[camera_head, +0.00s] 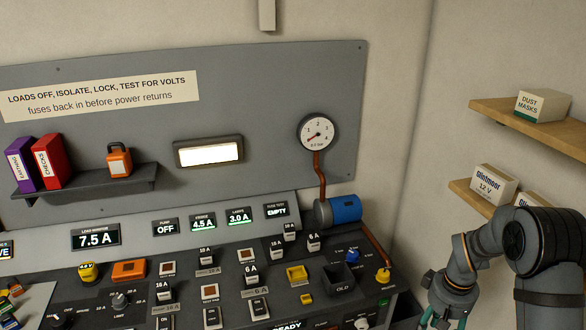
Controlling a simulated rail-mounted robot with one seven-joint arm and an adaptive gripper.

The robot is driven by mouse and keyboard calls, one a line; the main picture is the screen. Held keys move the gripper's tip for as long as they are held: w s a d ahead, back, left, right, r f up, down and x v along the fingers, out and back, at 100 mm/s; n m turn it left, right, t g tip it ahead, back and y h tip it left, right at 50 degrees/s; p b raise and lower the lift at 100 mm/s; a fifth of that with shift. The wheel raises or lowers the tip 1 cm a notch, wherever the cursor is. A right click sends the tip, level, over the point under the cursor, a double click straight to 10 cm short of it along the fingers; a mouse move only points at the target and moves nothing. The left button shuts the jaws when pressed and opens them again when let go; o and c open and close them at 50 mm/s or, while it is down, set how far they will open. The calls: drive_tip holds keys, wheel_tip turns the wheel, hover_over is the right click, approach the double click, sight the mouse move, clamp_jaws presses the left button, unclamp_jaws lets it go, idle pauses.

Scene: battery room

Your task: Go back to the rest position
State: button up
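My arm comes in at the right edge and bends down, with my gripper (437,318) at the bottom of the picture, right of the console (130,295). Only the upper part of the gripper shows; its fingertips are cut off by the lower edge, so its opening is unclear. I see nothing held in the part that shows. The gripper appears apart from the console's right end, where a yellow knob (383,275) and a black bin marked OLD (338,278) sit.
Fuses, switches and displays crowd the console. A blue cylinder (345,209) and a gauge (317,133) are at its back right. An orange padlock (119,161) and binders (52,160) stand on a wall shelf. Boxes (494,182) on wooden shelves are close to my arm.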

wheel_tip(320, 180, up, 2)
drive_tip(key=shift+s+a+r+p, duration=0.1)
drive_tip(key=shift+s+a+p, duration=0.05)
drive_tip(key=shift+p, duration=0.3)
drive_tip(key=shift+r, duration=0.1)
idle(0.7)
